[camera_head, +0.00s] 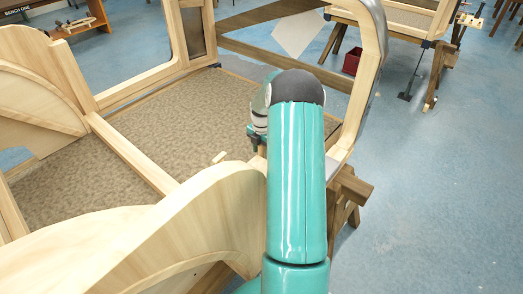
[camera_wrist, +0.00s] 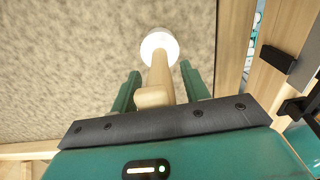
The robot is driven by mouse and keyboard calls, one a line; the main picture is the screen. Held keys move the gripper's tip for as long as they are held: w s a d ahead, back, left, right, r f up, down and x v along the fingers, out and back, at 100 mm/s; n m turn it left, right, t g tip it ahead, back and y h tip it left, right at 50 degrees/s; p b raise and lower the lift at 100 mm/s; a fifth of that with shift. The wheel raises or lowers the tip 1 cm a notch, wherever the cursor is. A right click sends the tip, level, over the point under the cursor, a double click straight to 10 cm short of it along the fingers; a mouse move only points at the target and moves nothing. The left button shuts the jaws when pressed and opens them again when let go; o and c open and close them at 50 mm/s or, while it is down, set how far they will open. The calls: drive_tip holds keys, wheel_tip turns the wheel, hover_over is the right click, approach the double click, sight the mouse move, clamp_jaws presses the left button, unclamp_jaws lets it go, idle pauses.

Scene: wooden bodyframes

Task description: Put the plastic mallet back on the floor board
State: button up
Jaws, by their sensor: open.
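The plastic mallet has a white round head and a pale wooden handle (camera_wrist: 160,75). In the wrist view its head (camera_wrist: 158,43) lies over the speckled floor board (camera_wrist: 70,60), beyond my fingertips. My gripper (camera_wrist: 161,82) is open, with one green finger on each side of the handle and a visible gap at both sides. In the head view my gripper (camera_head: 254,142) is low over the right part of the floor board (camera_head: 120,130), partly hidden by my arm. A small pale piece (camera_head: 219,157) beside it may be the handle end.
A curved wooden side panel (camera_head: 200,215) stands in front of the board. A tall wooden frame post (camera_head: 360,85) rises at the right. A wooden crossbar (camera_head: 135,155) divides the board. A dark block (camera_wrist: 277,60) sits on the frame at the right.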

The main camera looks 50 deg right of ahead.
wheel_tip(320, 180, up, 12)
drive_tip(key=shift+r, duration=0.1)
idle(0.5)
